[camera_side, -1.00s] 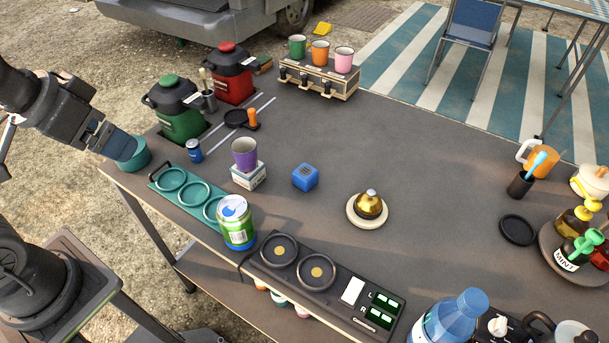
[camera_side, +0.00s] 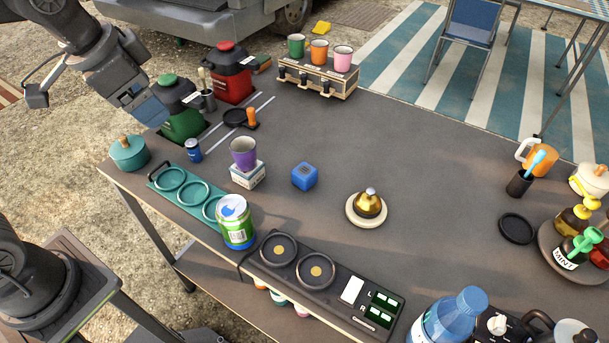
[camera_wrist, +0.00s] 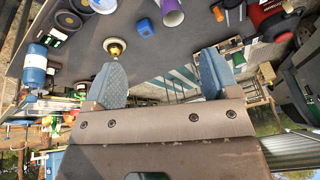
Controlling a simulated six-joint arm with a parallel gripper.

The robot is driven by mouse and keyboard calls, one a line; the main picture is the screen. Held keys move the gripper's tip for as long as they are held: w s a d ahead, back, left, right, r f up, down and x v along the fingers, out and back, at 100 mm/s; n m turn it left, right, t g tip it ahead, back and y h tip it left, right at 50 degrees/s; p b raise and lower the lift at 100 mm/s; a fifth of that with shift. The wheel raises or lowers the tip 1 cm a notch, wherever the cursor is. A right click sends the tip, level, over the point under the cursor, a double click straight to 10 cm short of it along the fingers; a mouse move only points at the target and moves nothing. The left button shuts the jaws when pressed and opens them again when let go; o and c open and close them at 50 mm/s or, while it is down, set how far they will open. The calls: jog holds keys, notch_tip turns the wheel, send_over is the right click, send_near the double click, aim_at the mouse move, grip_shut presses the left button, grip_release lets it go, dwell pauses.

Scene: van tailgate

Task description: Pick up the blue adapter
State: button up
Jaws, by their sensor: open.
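The blue adapter (camera_side: 305,177) is a small blue cube with a dark round mark on its top. It sits on the grey table, right of the purple cup (camera_side: 243,152) and left of the gold bell (camera_side: 369,204). It also shows near the top of the wrist view (camera_wrist: 145,27). My gripper (camera_side: 153,110) is at the table's left edge, above and in front of the green jug, well apart from the adapter. In the wrist view its two blue fingers (camera_wrist: 162,78) are spread with nothing between them.
A green-lidded jug (camera_side: 184,124) and a red jug (camera_side: 231,75) stand at the back left. A white box (camera_side: 248,177) bears the purple cup. A green can (camera_side: 236,222) stands nearer the front. A teal lidded pot (camera_side: 129,153) sits at the left corner. The table behind the adapter is clear.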

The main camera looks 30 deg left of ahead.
jog(key=w+d+f+m+g, duration=0.2)
jog(key=w+d+m, duration=0.25)
jog(key=w, duration=0.45)
jog(key=m+g, duration=0.2)
jog(key=m, duration=0.9)
send_over(304, 170)
notch_tip(304, 170, down, 14)
jog(key=f, duration=0.7)
jog(key=shift+w+d+f, duration=0.15)
jog(key=shift+d+f, duration=0.05)
jog(key=shift+f, duration=0.2)
jog(key=shift+a+f, duration=0.15)
jog(key=shift+f, duration=3)
jog(key=c, duration=1)
